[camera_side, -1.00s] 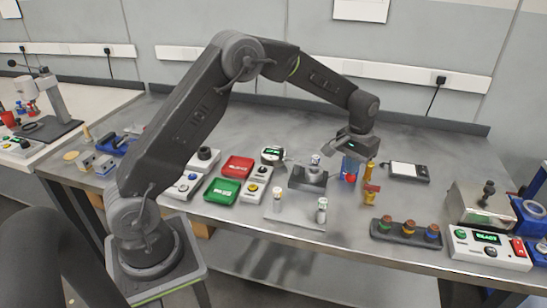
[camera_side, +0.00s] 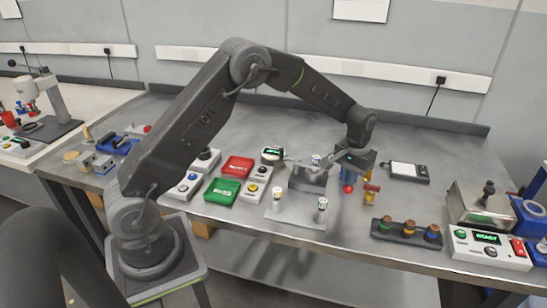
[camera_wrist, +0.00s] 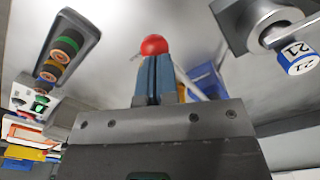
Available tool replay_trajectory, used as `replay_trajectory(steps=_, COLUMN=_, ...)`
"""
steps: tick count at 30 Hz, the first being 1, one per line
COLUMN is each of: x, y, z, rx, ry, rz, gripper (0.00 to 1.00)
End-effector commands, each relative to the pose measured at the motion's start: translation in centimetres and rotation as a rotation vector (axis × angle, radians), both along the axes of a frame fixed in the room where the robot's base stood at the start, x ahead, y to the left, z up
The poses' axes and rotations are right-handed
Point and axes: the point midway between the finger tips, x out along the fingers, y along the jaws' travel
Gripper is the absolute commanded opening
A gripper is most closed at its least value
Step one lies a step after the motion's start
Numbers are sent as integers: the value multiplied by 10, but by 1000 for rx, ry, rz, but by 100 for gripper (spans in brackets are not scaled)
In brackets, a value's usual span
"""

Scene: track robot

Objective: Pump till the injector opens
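A red ball knob (camera_wrist: 154,45) shows at the tips of my gripper's blue fingers (camera_wrist: 153,75) in the wrist view. The fingers are close together and look shut on it. In the side view the red knob (camera_side: 348,188) is just below my gripper (camera_side: 350,178), right of a dark grey block stand (camera_side: 308,182). A grey lever bar (camera_side: 300,164) crosses the top of the stand. Whether the injector is open cannot be told.
A round gauge (camera_side: 271,155) stands left of the stand. Two injectors stand on a plate (camera_side: 295,216) in front. A rack (camera_side: 407,233) and control box (camera_side: 488,249) lie further right.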

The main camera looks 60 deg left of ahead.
Motion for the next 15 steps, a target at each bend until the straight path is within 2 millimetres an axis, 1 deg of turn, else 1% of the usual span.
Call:
replay_trajectory(steps=5, x=0, y=1, z=6, rx=1, ry=-1, rz=0, gripper=0)
replay_trajectory(steps=15, x=0, y=0, z=33, rx=0, ry=-1, rz=0, gripper=0)
